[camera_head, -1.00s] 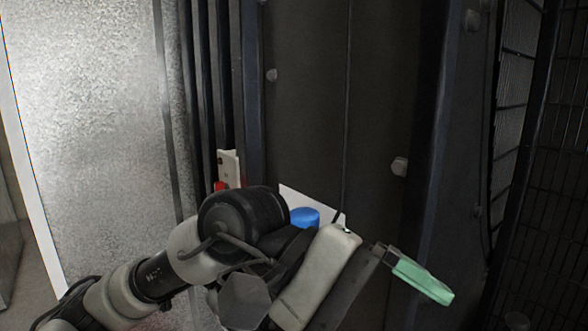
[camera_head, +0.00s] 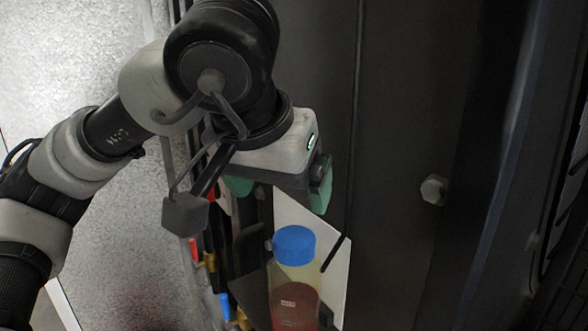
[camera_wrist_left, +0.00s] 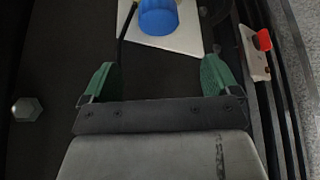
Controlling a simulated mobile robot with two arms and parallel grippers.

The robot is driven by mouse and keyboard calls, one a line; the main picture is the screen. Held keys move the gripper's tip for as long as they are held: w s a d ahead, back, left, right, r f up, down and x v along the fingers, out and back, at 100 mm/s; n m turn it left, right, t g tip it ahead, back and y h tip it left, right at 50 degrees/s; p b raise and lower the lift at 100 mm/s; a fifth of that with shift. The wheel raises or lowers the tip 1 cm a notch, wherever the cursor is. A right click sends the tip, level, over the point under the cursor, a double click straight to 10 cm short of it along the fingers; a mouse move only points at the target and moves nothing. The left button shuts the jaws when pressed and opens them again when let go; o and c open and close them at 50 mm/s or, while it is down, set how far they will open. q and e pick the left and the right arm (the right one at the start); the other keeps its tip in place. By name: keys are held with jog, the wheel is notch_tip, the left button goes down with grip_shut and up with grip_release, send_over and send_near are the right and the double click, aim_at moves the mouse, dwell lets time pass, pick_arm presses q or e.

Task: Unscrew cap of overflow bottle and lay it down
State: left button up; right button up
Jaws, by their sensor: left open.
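The overflow bottle (camera_head: 295,300) is translucent with red liquid in its lower part and stands upright before a white plate. Its blue cap (camera_head: 295,245) is on top. My left gripper (camera_head: 279,190) is just above the cap, its green fingers apart and nothing between them. In the left wrist view the cap (camera_wrist_left: 158,17) shows at the top edge, beyond the open fingers of the left gripper (camera_wrist_left: 160,80). The cap and fingers look apart. The bottle's bottom is cut off by the head view's lower edge. My right gripper is not in view.
The white plate (camera_head: 338,265) stands behind the bottle against a dark panel with a hex bolt (camera_head: 434,190). Coloured cables and fittings (camera_head: 211,262) crowd the left of the bottle. The dark panel to the right is mostly clear.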

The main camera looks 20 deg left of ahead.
aim_at(295, 236)
pick_arm(q)
jog(key=f, duration=0.3)
jog(key=f+p, duration=0.1)
jog(key=shift+w+f, duration=0.2)
jog(key=shift+w, duration=0.2)
jog(key=x, duration=0.3)
jog(key=shift+w, duration=0.3)
jog(key=shift+w+d+f+p, duration=0.1)
jog(key=shift+w+f+p, duration=0.2)
jog(key=shift+f, duration=0.45)
jog(key=shift+w+f, duration=0.1)
jog(key=shift+c, duration=0.7)
jog(key=c, duration=0.9)
jog(key=shift+o, duration=0.2)
jog(key=shift+d+n+y+b, duration=0.1)
jog(key=shift+n+y+b, duration=0.3)
jog(key=shift+n+b, duration=0.25)
jog(key=shift+n+y, duration=0.6)
jog(key=shift+n, duration=0.65)
jog(key=shift+r+n, duration=0.2)
jog(key=shift+n, duration=0.2)
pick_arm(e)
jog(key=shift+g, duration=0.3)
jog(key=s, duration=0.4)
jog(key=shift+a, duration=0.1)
